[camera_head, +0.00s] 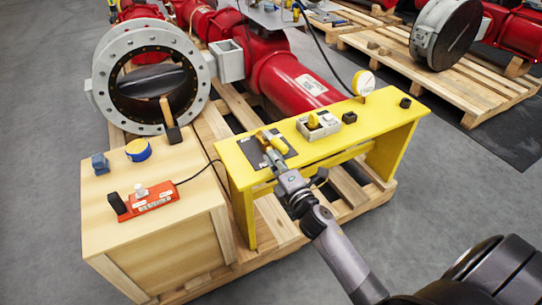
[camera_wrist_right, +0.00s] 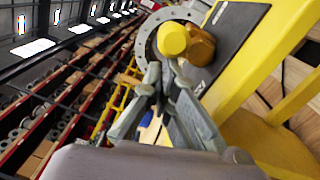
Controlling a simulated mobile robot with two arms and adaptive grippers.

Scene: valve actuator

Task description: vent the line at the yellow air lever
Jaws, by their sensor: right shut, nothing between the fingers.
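The yellow air lever (camera_head: 264,137) is on a dark plate (camera_head: 250,153) at the left end of the yellow bench (camera_head: 213,146). In the right wrist view its round yellow end (camera_wrist_right: 173,39) shows in front of a brass-coloured body (camera_wrist_right: 201,46). My right gripper (camera_head: 272,154) is at the lever's near side, over the dark plate. In the right wrist view its fingers (camera_wrist_right: 166,72) are shut and empty, with tips just below the yellow end. I cannot tell whether they touch it. My left gripper is not in view.
A grey box with a yellow knob (camera_head: 313,121) and a round gauge (camera_head: 363,83) are farther right on the bench. A wooden crate (camera_head: 155,250) on the left carries an orange device (camera_head: 150,203), a blue-and-yellow roll (camera_head: 138,150) and a hammer (camera_head: 171,128). A red pipe (camera_head: 290,80) lies behind.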

